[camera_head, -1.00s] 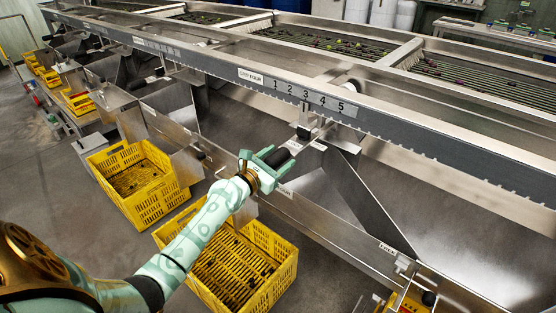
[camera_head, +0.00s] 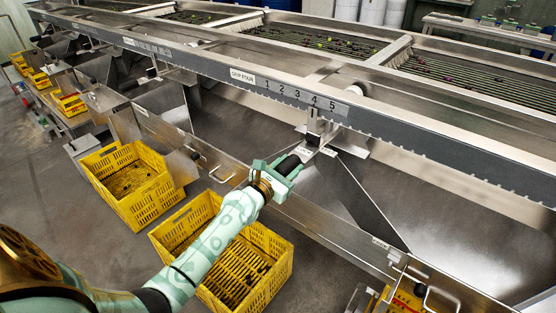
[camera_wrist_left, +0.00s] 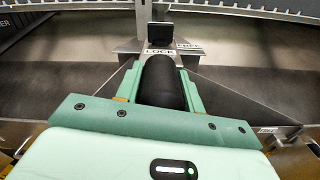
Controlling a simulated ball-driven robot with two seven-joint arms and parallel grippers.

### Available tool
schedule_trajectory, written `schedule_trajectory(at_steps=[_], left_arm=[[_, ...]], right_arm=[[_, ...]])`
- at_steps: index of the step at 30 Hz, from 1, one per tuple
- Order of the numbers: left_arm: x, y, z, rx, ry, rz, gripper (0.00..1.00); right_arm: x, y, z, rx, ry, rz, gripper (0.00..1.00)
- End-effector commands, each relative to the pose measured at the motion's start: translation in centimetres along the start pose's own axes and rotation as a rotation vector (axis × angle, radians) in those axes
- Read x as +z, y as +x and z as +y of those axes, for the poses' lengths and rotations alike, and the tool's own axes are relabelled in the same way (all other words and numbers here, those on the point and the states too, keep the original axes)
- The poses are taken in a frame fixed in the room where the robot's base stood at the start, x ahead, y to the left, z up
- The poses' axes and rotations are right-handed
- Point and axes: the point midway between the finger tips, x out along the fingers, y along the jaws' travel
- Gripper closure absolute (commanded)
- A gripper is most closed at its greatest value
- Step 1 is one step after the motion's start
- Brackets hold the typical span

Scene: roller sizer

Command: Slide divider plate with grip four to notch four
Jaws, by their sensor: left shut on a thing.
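The divider plate (camera_head: 362,195) is a slanted steel sheet below the grey notched rail (camera_head: 400,128). Its upper bracket (camera_head: 315,126) stands under the rail, roughly below the printed 4 of the number strip (camera_head: 300,94). My left gripper (camera_head: 288,168) is shut on the dark grip at the plate's near end. In the left wrist view the black grip (camera_wrist_left: 162,82) lies between the fingers (camera_wrist_left: 160,92). Beyond it are a LOCK label (camera_wrist_left: 159,51), a FREE label (camera_wrist_left: 189,47) and a dark block (camera_wrist_left: 160,33). The rail label (camera_head: 243,76) reads GRIP FOUR. My right gripper is not in view.
Yellow crates (camera_head: 170,212) (camera_head: 285,262) stand on the floor beside and below my left arm. A steel front ledge (camera_head: 335,232) with wire handles runs along the machine. Sizing rollers (camera_head: 480,85) carrying small fruit lie behind the rail. Open chute space lies right of the plate.

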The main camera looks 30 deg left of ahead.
Motion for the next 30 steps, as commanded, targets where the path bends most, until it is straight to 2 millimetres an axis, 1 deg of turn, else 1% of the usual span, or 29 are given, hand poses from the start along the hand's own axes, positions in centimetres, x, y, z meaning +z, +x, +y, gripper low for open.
schedule_trajectory(at_steps=[7,8,9,10,18,21,23,26,30], left_arm=[[-0.1,0.0,-0.1,-0.002,0.002,0.001,1.00],[-0.1,0.0,-0.1,-0.002,0.002,0.001,0.56],[-0.1,0.0,-0.1,-0.002,0.002,0.001,0.45],[-0.1,0.0,-0.1,-0.002,0.002,0.001,0.41],[0.0,-0.1,0.0,-0.001,0.002,0.000,0.41],[0.0,-0.7,0.0,-0.001,0.002,0.000,0.41],[0.0,-1.5,0.0,-0.001,0.002,0.001,0.41],[0.0,-3.7,0.0,-0.002,0.002,0.002,0.41],[-0.2,-7.6,-0.1,-0.003,0.003,0.003,0.41]], right_arm=[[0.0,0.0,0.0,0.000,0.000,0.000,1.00],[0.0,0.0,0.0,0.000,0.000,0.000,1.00],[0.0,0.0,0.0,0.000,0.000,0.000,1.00],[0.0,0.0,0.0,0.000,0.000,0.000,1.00],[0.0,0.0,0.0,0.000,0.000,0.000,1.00],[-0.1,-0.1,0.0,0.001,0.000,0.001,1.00],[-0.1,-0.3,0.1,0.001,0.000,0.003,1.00],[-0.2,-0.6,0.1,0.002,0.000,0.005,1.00],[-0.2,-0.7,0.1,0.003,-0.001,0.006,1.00]])
